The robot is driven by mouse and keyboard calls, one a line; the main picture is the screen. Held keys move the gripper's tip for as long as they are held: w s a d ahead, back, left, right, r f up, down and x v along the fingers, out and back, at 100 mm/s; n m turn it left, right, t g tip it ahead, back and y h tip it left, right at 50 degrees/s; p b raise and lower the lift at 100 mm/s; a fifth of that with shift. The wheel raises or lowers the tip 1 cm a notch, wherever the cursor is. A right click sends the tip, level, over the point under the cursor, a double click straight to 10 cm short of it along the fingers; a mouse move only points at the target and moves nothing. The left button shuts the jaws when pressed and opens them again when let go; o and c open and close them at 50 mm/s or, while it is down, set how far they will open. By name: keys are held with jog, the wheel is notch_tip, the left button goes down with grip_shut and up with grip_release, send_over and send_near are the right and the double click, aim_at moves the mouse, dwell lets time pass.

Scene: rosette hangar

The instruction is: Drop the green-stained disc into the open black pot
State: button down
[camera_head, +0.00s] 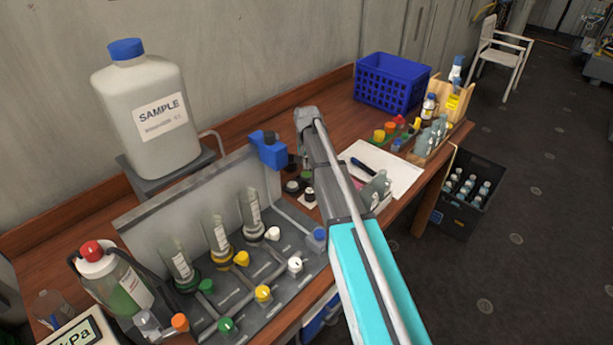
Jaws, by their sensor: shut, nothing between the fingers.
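My arm reaches over the bench from the bottom of the head view, and its grey wrist is near the middle. The fingers of my gripper are hidden behind the arm. Left of the arm stand small dark round pieces. One has a pale greenish round top (292,186), and a dark pot-like piece (309,196) sits on a small white card. They are too small to tell which is the green-stained disc or the open black pot. A further black shape (292,163) is partly hidden by the arm.
A grey rack (265,262) with bottles and coloured valves fills the near left. A white SAMPLE jug (150,125) stands behind it. A blue basket (391,84), a paper sheet (395,172), small bottles and coloured caps lie right of the arm. A black crate (465,195) is on the floor.

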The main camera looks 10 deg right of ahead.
aim_at(307, 174)
jog(key=c, duration=1.4)
grip_release()
jog(key=c, duration=0.9)
grip_release()
jog(key=shift+o, duration=0.2)
jog(key=o, duration=0.6)
jog(key=shift+r, duration=0.1)
notch_tip(307, 174, up, 6)
jog(key=p, duration=0.6)
